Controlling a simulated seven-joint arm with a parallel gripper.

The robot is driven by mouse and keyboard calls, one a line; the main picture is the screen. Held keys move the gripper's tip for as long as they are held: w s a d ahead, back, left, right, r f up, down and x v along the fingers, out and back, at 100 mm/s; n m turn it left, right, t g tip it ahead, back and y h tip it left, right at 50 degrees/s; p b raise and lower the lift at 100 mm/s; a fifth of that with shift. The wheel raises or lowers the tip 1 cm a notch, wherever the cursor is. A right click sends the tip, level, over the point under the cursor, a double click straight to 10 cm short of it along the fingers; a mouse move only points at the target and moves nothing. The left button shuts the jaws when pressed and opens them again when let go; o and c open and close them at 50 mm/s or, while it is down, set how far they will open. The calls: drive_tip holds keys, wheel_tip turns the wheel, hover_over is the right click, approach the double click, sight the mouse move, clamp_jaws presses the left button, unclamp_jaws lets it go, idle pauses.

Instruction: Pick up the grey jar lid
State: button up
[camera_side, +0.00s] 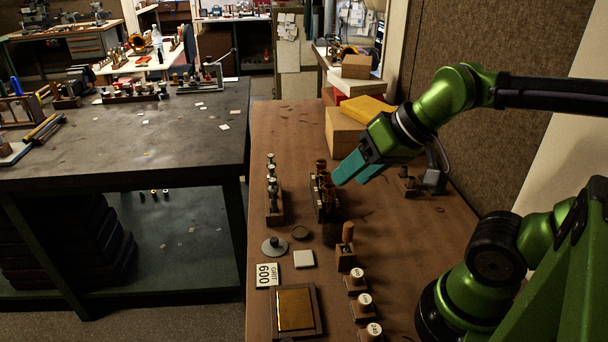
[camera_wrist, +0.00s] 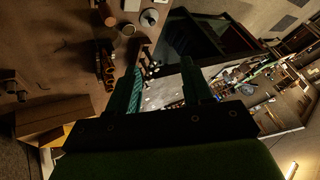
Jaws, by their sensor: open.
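The grey jar lid (camera_side: 274,246), a flat round disc with a small knob on top, lies on the brown wooden bench left of centre in the side view. It also shows near the top edge of the wrist view (camera_wrist: 149,18). My gripper (camera_side: 347,180), with teal fingers, is raised above the bench, farther back and to the right of the lid. In the wrist view the fingers (camera_wrist: 161,68) stand apart with nothing between them. The lid is well clear of them.
A small brownish disc (camera_side: 300,232) and a white square (camera_side: 304,259) lie right of the lid. A "600" grit card (camera_side: 267,275) lies just in front. A tool rack (camera_side: 274,205) stands behind the lid, and another rack (camera_side: 318,200) near my fingers. Boxes (camera_side: 343,130) stand farther back.

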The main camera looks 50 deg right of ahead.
drive_tip(key=m+g+h, duration=0.2)
drive_tip(key=m+g, duration=0.3)
drive_tip(key=g, duration=0.2)
hover_over(274, 239)
wheel_tip(274, 239, down, 7)
wheel_tip(274, 239, down, 10)
drive_tip(key=shift+s+d+f, duration=0.1)
drive_tip(key=shift+s+f, duration=0.05)
drive_tip(key=shift+f, duration=3.1)
drive_tip(key=shift+c, duration=0.3)
clamp_jaws()
